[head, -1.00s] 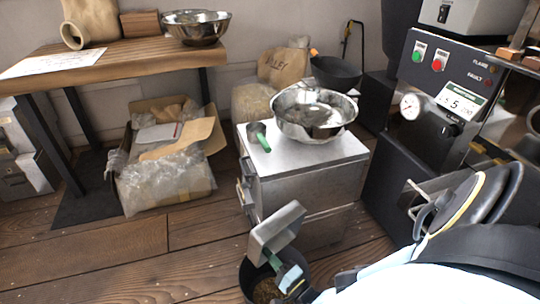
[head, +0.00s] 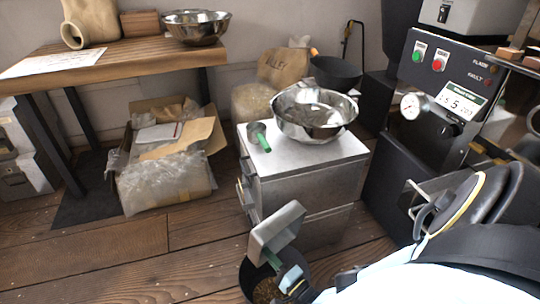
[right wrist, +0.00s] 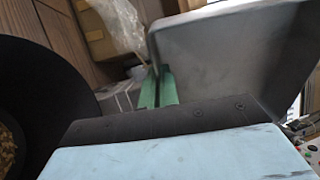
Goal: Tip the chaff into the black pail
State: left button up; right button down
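The black pail (head: 246,278) stands on the floor at the bottom of the head view, with brown chaff (head: 268,290) inside. My right gripper (head: 291,277) is shut on the green handle (head: 271,259) of a grey metal pan (head: 277,228). The pan is tipped up steeply above the pail's far rim. In the right wrist view the pan (right wrist: 235,60) shows a bare grey face, the green handle (right wrist: 158,90) is in front of it, and the pail (right wrist: 60,100) is at left. I see no chaff on the visible face. My left gripper is out of view.
A metal cabinet (head: 305,165) stands just beyond the pail, bearing a steel bowl (head: 314,112) and a dark green-handled scoop (head: 258,136). The roaster (head: 440,100) is at right. A box with plastic wrap (head: 165,180) lies at left. The floor between is clear.

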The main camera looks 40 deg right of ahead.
jog(key=shift+w+a, duration=0.1)
jog(key=shift+w, duration=0.05)
jog(key=shift+w+a+r, duration=0.1)
jog(key=shift+w+a, duration=0.5)
jog(key=shift+w, duration=0.1)
jog(key=shift+w, duration=0.1)
jog(key=shift+w+a+r, duration=0.25)
jog(key=shift+w+a, duration=0.4)
jog(key=shift+w, duration=0.3)
jog(key=shift+w+a, duration=0.1)
